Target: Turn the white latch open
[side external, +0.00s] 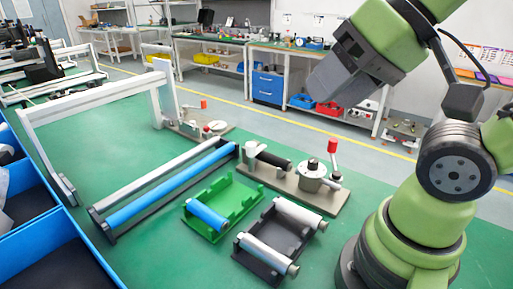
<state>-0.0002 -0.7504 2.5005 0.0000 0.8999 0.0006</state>
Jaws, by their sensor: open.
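A metal fixture (300,190) on a tan base plate stands right of centre on the green table. A pale, whitish lever (334,162) with a red knob stands upright on it beside a round silver hub (313,179); this looks like the white latch, but I cannot be sure. A second, similar fixture (200,129) with a red knob lies farther back. My gripper (328,88) hangs high above and behind the nearer fixture, apart from everything. Its jaws are open, and no object shows in them.
A green tray (224,222) holds a blue roller (207,215). A black tray (272,243) holds silver rollers (267,255). A long rack with a blue bar (170,188) and a white frame (95,98) stand left. Blue bins (45,247) line the left edge.

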